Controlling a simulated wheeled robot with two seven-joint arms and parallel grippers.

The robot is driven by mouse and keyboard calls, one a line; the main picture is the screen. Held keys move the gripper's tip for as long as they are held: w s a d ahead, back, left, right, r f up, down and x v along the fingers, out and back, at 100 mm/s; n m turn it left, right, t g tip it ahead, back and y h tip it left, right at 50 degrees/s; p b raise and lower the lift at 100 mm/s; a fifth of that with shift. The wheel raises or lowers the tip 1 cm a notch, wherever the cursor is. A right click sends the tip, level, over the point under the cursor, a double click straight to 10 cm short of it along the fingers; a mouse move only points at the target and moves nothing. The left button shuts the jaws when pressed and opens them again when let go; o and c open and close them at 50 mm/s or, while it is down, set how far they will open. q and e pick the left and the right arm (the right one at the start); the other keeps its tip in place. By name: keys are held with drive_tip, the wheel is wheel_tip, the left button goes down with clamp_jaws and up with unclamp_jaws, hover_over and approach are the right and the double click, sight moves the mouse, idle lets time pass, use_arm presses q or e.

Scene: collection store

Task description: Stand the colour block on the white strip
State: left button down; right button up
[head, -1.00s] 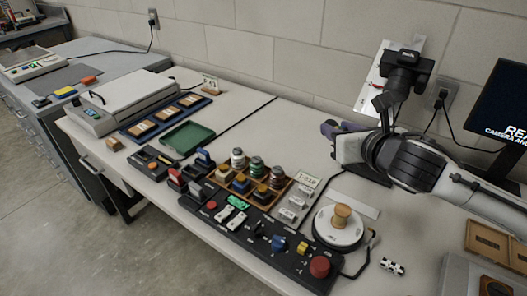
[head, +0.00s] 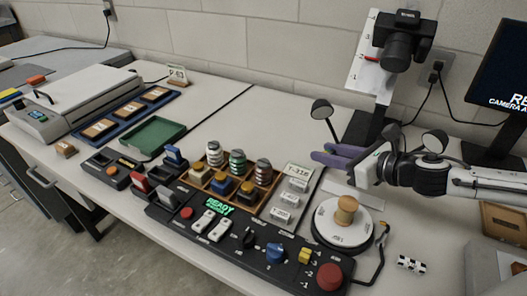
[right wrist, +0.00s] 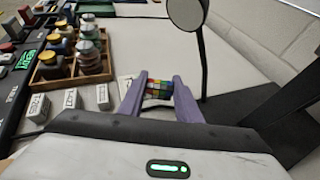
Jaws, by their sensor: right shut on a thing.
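My right gripper (head: 326,155) reaches in from the right in the head view, with purple fingers pointing left. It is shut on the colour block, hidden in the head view. In the right wrist view the colour block (right wrist: 159,88), a small piece with many coloured squares, sits between the purple fingers of the gripper (right wrist: 159,82). The white strip (head: 341,187) lies on the bench behind the round turntable, below and near the gripper, partly hidden. I cannot tell the exact height of the block above the bench. My left gripper is not in view.
The turntable (head: 331,237) with a wooden spool (head: 346,210) stands in front of the strip. A camera on a stand (head: 398,45) and a round mirror or lamp (head: 321,109) rise behind. A bottle tray (head: 267,197) and control panel (head: 228,239) lie left. A checkered piece (head: 411,264) lies at right.

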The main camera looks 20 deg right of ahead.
drive_tip(key=shift+w+a+f+b, duration=0.2)
drive_tip(key=shift+w+f+b, duration=0.05)
drive_tip(key=shift+w+b, duration=0.2)
drive_tip(key=shift+w+r+p, duration=0.15)
drive_tip(key=shift+r+p, duration=0.1)
drive_tip(key=shift+p, duration=0.05)
drive_tip(key=shift+w+a, duration=0.15)
drive_tip(key=shift+w, duration=0.1)
hover_over(271, 154)
drive_tip(key=shift+s, duration=0.1)
drive_tip(key=shift+f, duration=2)
drive_tip(key=o, duration=1)
